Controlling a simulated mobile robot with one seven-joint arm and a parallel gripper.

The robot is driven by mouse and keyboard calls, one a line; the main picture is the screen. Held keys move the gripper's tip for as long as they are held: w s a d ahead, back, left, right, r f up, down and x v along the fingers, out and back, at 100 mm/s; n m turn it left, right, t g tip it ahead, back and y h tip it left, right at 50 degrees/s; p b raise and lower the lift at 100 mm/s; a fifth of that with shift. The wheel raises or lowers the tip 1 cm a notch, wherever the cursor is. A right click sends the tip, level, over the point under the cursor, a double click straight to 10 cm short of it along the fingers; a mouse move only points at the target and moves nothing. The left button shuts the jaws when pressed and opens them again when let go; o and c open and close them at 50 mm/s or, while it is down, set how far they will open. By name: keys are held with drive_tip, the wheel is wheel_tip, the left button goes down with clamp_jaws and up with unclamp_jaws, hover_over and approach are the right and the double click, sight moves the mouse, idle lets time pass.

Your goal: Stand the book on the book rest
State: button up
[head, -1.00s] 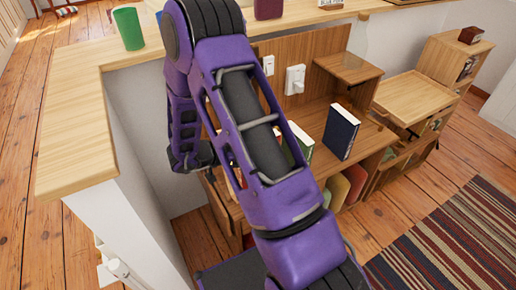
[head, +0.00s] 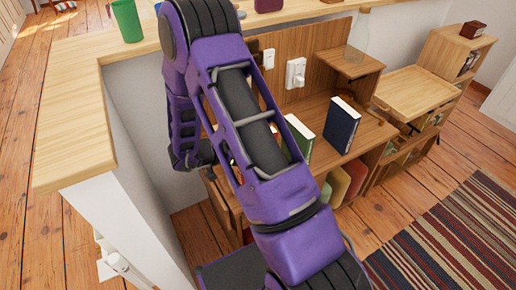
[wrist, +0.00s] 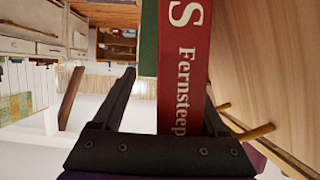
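A red book (wrist: 185,75) with white spine lettering "S Fernsteep" stands between the fingers of my gripper (wrist: 165,105) in the wrist view, close to the right finger. A clear gap shows between it and the left finger, so my gripper looks open. A green book (wrist: 148,40) is just left of the red one. In the head view my arm hides my gripper and the red book. A navy book (head: 341,125) and a green book (head: 301,138) stand upright on the wooden desk (head: 375,135). I cannot tell which thing is the book rest.
A pale wooden panel (wrist: 270,50) with wooden pegs (wrist: 250,132) lies close on the right of the wrist view. A light counter (head: 70,110) with a green cup (head: 127,20) runs behind the desk. Several books fill the shelf below. A striped rug (head: 450,235) covers floor at right.

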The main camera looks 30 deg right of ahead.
drive_tip(key=v, duration=0.7)
drive_tip(key=shift+a+p, duration=0.25)
drive_tip(key=shift+p, duration=0.2)
drive_tip(key=shift+r, duration=0.15)
